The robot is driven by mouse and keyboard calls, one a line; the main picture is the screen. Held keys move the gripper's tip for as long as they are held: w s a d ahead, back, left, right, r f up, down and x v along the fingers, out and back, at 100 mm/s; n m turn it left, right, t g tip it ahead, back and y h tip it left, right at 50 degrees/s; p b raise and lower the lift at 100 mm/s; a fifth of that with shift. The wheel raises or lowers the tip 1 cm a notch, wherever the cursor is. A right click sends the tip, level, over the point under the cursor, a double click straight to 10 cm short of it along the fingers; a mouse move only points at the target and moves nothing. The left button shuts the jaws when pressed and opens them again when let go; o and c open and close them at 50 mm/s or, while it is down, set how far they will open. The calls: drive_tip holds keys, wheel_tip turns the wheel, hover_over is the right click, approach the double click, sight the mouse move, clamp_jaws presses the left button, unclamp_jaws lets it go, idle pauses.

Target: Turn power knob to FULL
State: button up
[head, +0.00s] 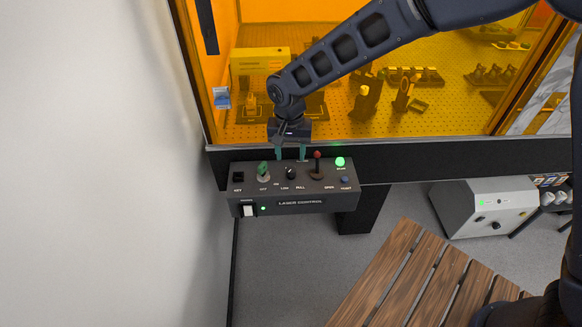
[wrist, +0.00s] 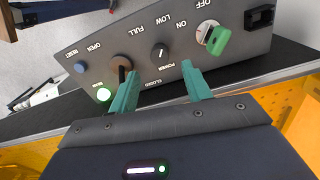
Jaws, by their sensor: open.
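The power knob (head: 291,173) is a small black dial on the top of the dark laser control box (head: 300,205). In the wrist view the power knob (wrist: 160,53) sits between the LOW and FULL labels; a light mark on it seems to point towards LOW, but it is small. My gripper (head: 290,157) is at the box's back edge, just behind the knob. Its green fingers are open in the wrist view (wrist: 156,71), one to each side of the knob's near side. Nothing is between them, and they look apart from the knob.
A green key (head: 263,168) stands left of the knob, a red-tipped lever (head: 317,162) right of it. A lit green lamp (head: 340,161) and blue reset button (head: 345,180) are further right. An orange window (head: 240,130) rises behind; a wooden bench (head: 400,270) is in front.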

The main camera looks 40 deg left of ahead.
sight(291, 170)
drive_tip(key=shift+f, duration=3.2)
drive_tip(key=shift+c, duration=0.2)
drive_tip(key=c, duration=1)
